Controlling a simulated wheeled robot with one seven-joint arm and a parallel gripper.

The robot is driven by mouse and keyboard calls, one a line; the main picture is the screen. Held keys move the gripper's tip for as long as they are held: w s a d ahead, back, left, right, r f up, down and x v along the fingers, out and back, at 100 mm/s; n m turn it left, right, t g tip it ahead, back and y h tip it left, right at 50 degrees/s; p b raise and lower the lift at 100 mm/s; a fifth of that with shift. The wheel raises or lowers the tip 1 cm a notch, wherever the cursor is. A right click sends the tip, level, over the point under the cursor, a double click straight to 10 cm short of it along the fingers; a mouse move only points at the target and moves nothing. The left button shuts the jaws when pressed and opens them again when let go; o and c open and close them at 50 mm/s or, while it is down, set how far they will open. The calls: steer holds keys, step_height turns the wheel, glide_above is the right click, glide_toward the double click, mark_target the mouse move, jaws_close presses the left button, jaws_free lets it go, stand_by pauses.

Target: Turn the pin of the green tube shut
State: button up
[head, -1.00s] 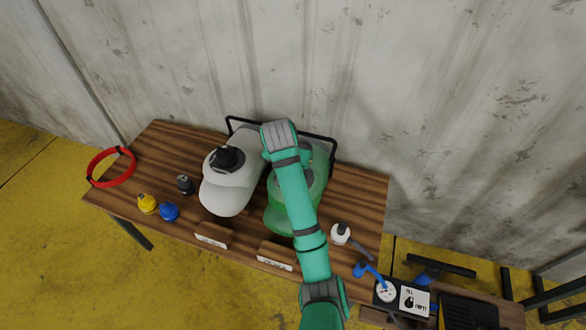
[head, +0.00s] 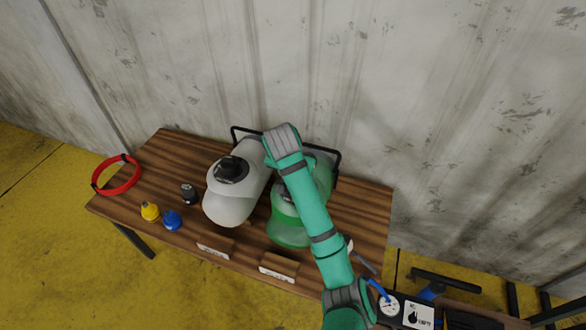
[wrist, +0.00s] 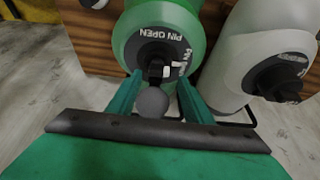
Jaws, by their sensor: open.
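The green tube (head: 291,233) lies on the wooden table, right of the grey-white tube (head: 228,207), partly hidden by my arm. In the wrist view the green tube (wrist: 133,29) has a round black valve (wrist: 150,48) marked "PIN OPEN", with a second label partly hidden. A dark pin (wrist: 156,69) sticks out at the valve's middle. My gripper (wrist: 160,78) is open, one green finger on either side of the pin. I cannot tell whether the fingers touch it. A grey round piece (wrist: 152,103) shows between the fingers. In the head view my arm hides the jaws.
The grey tube also shows in the wrist view (wrist: 237,70), close on the right, with its own black valve (wrist: 277,78). A black frame (head: 338,165) stands behind the tubes. Yellow (head: 150,211), blue (head: 172,220) and black (head: 189,194) caps and a red ring (head: 117,175) are at left.

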steer(key=shift+s+d+r, duration=0.15)
steer(key=shift+s+d, duration=0.05)
steer(key=shift+v, duration=0.95)
steer(key=v, duration=0.6)
steer(key=shift+a, duration=0.15)
